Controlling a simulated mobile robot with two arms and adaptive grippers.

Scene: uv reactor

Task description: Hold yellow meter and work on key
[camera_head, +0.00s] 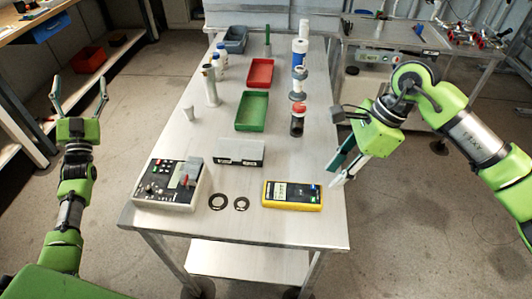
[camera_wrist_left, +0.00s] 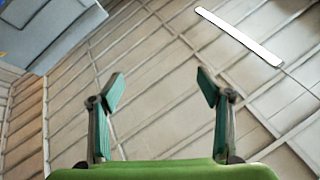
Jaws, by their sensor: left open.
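A grey-white control box (camera_head: 165,190) with small buttons and a red part on a grey piece (camera_head: 187,176) stands at the front left; I cannot make out a key for certain. My left gripper (camera_head: 79,80) is open and empty, left of the table and away from it.
Two dark rings (camera_head: 217,201) lie between box and meter. A grey case (camera_head: 238,152), a green tray (camera_head: 251,111), a red tray (camera_head: 260,72) and several bottles stand farther back. The steel table (camera_head: 210,225) has a clear front strip.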

